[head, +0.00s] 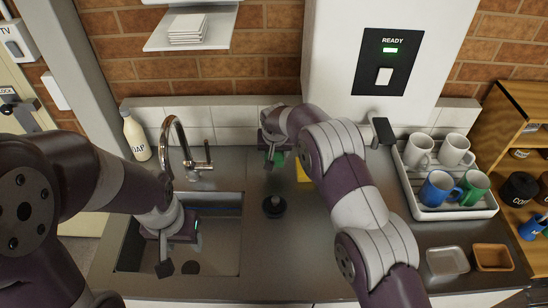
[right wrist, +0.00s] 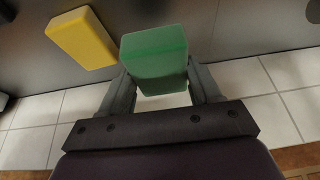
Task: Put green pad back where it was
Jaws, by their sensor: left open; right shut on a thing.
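The green pad (right wrist: 154,58) is between the two fingers of my right gripper (right wrist: 159,84) in the right wrist view. My right gripper is shut on it. In the head view the green pad (head: 278,157) shows only in part under my right gripper (head: 274,154), near the back of the counter. I cannot tell whether the pad touches the counter. A yellow pad (right wrist: 82,38) lies beside it, apart from it; in the head view the yellow pad (head: 302,173) is partly hidden by my right arm. My left gripper (head: 180,246) is open and empty over the sink.
The sink (head: 226,262) with its tap (head: 172,130) is at the left, a soap bottle (head: 135,137) behind it. A white rack (head: 487,211) with several mugs stands at the right.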

